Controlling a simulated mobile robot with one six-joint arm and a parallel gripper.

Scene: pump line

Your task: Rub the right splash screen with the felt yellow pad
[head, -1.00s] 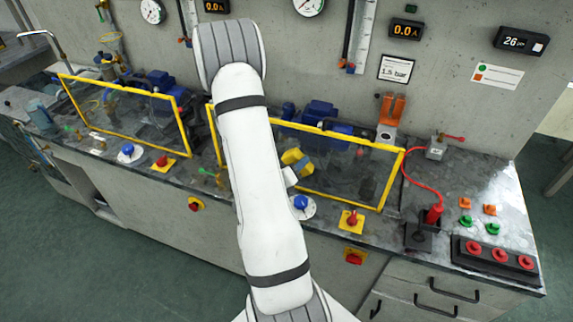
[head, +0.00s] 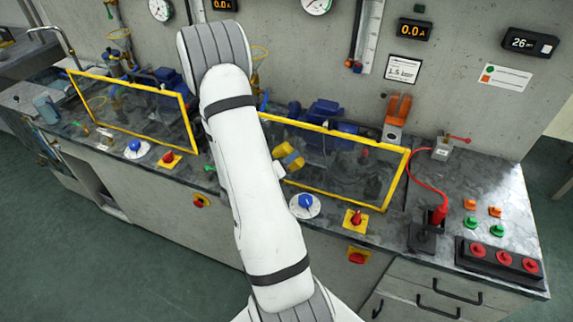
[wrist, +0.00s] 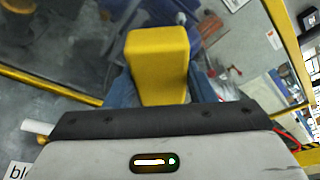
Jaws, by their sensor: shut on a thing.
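The right splash screen (head: 345,170) is a clear panel in a yellow frame, standing upright near the bench front. Its upper left part is hidden behind my arm. The felt yellow pad (head: 287,150) shows at the screen's left part, just right of my arm. My gripper (head: 291,159) is shut on the pad, its bluish fingers across the pad's middle. In the wrist view the pad (wrist: 158,62) stands out beyond the fingers, and the screen's yellow frame (wrist: 45,87) runs past on the left. I cannot tell whether the pad touches the panel.
The left splash screen (head: 137,112) stands on the left. A blue knob (head: 305,203) and a red switch on a yellow plate (head: 355,220) sit before the right screen. Blue pumps (head: 322,112) stand behind.

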